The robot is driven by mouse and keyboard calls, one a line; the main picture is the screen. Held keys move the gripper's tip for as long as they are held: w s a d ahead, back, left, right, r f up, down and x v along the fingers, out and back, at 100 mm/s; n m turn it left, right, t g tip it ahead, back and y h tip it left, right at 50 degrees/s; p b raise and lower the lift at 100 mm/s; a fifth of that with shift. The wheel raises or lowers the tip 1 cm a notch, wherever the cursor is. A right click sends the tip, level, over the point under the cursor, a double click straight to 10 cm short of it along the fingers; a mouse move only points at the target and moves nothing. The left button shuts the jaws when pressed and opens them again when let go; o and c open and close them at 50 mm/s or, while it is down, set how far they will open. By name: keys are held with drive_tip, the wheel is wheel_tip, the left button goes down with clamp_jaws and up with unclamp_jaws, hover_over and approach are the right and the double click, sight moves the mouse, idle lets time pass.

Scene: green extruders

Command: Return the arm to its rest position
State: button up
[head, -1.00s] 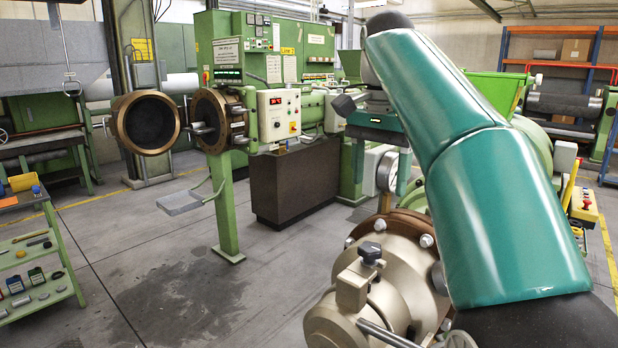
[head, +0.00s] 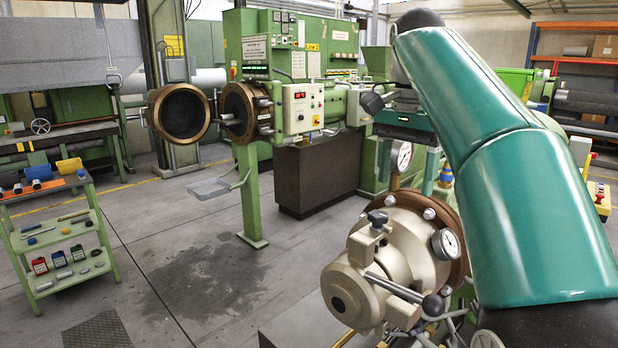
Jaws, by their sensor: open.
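My teal arm (head: 530,190) rises from the lower right of the head view, bends at a dark joint near the top, and reaches down and away. My gripper (head: 406,178) hangs at its far end, partly behind the arm, with its two fingers apart and pointing down. I see nothing held between them. A pressure gauge (head: 402,155) shows in the gap; I cannot tell how far behind the fingers it is. The beige extruder head (head: 385,265) with a brown flange stands below the gripper.
A green extruder (head: 300,70) with an open round brown flange door (head: 180,115) and a control box (head: 303,107) stands ahead. A green tool cart (head: 62,245) is at the left. A brown block (head: 318,175) stands under the extruder. The grey floor at centre left is clear.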

drive_tip(key=s+f+n+t, duration=0.2)
drive_tip(key=s+f+n, duration=0.2)
drive_tip(key=s+f, duration=0.6)
drive_tip(key=s+f+n+t, duration=0.3)
drive_tip(key=s+f+n, duration=0.2)
drive_tip(key=s+f, duration=0.6)
wheel_tip(320, 180, down, 6)
drive_tip(key=shift+s+r+t, duration=0.2)
drive_tip(key=shift+s+t, duration=0.1)
drive_tip(key=shift+s+a, duration=0.1)
drive_tip(key=c, duration=0.5)
drive_tip(key=shift+c, duration=0.4)
